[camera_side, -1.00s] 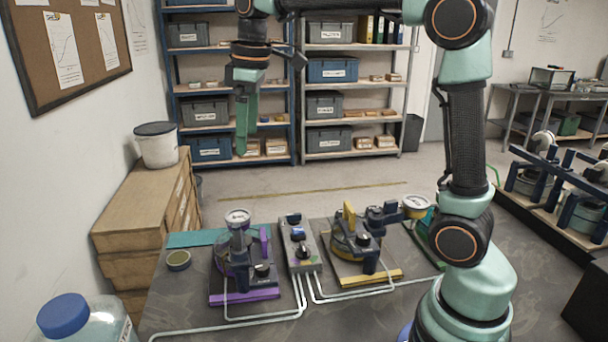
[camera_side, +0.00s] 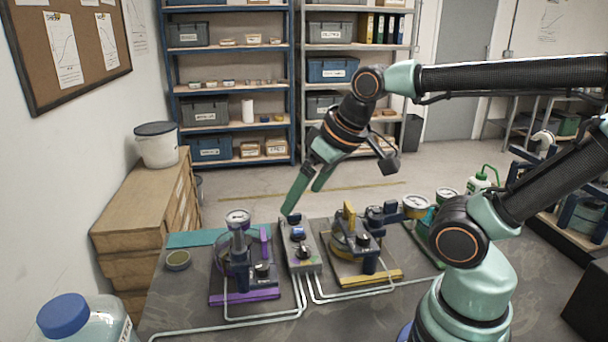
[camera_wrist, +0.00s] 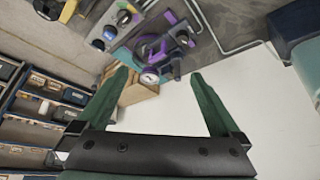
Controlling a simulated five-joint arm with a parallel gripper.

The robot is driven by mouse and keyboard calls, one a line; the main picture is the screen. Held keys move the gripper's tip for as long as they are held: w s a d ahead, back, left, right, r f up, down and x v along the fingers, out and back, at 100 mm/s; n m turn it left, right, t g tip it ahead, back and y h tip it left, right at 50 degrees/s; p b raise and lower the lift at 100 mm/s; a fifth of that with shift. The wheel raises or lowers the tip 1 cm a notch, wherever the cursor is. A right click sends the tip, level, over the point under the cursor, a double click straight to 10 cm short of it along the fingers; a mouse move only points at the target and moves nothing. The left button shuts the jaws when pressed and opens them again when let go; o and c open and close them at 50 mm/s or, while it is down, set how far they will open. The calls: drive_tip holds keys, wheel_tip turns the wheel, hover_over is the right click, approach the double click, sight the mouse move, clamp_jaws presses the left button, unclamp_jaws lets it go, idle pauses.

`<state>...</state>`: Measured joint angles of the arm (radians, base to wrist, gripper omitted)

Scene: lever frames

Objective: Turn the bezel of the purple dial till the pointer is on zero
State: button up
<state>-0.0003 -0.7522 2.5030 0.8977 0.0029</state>
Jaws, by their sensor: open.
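The purple fixture (camera_side: 244,297) stands on the left of the bench in the side view, with a white-faced dial (camera_side: 238,217) on top. The dial's pointer and bezel marks are too small to read. In the wrist view the purple fixture (camera_wrist: 160,45) is at the top, and its dial (camera_wrist: 149,78) shows between the finger lines. My gripper (camera_side: 303,200) is open and empty, its green fingers angled down to the left above the grey control box, apart from the dial and to its right. In the wrist view my gripper (camera_wrist: 158,80) shows both fingers spread.
A grey control box (camera_side: 299,246) stands between the purple fixture and a yellow fixture (camera_side: 362,262). Another gauge (camera_side: 415,206) is further right. Pale tubes run along the bench (camera_side: 180,305). A small round tin (camera_side: 178,260) sits at left. Air above the purple fixture is clear.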

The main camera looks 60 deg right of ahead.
idle(0.3)
drive_tip(key=w+r+n+g, duration=0.1)
drive_tip(key=w+r+g, duration=0.25)
drive_tip(key=w, duration=0.65)
drive_tip(key=n+g, duration=0.1)
drive_tip(key=g, duration=0.1)
approach(239, 215)
wheel_tip(239, 215, down, 8)
drive_tip(key=shift+a+r, duration=0.1)
drive_tip(key=c, duration=1.3)
